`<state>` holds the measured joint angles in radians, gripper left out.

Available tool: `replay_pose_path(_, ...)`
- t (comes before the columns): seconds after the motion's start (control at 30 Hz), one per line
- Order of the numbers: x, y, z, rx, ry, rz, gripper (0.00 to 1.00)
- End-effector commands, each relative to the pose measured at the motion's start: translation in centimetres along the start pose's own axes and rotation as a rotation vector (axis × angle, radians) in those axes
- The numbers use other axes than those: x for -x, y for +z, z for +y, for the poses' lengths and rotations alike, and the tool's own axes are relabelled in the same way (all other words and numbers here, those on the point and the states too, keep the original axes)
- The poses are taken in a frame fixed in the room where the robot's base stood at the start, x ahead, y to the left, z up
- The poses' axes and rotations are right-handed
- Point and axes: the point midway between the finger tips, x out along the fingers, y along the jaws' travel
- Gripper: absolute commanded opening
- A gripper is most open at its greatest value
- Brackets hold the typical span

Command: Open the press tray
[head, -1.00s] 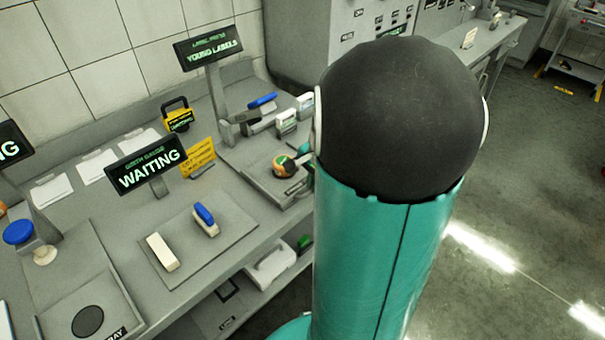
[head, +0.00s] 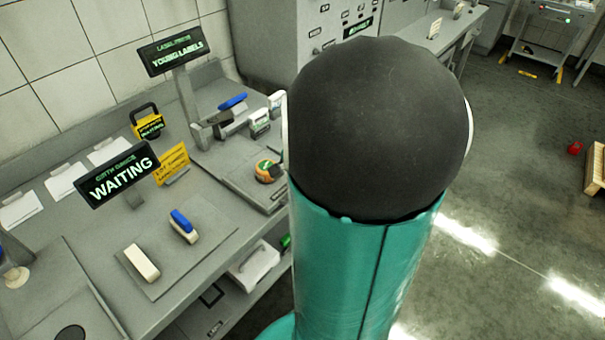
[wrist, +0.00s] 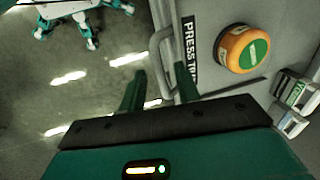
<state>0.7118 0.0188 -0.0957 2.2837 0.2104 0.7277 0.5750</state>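The press tray (wrist: 205,50) is a grey plate with a black "PRESS T..." label, partly cut off, and a pale bar handle (wrist: 153,45) along its front edge in the wrist view. An orange cheese wheel (wrist: 243,48) with a green top lies on it. My gripper (wrist: 160,69) is open, its two dark green fingers apart on either side of the handle. I cannot tell whether either finger touches it. In the head view the cheese wheel (head: 268,170) and tray (head: 238,180) show left of my arm, which hides the gripper.
A lower shelf holds a white container (head: 254,265). Open floor (head: 500,150) lies to the right.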

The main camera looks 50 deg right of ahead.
Motion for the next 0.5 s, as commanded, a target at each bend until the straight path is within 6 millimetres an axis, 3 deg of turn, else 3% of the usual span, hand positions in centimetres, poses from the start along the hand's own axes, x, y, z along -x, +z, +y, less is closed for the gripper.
replay_pose_path(0.17,2.6,-0.1,-0.1,0.002,-0.005,0.005,0.33)
replay_pose_path(0.5,10.1,-0.1,-0.1,0.000,-0.004,0.004,0.33)
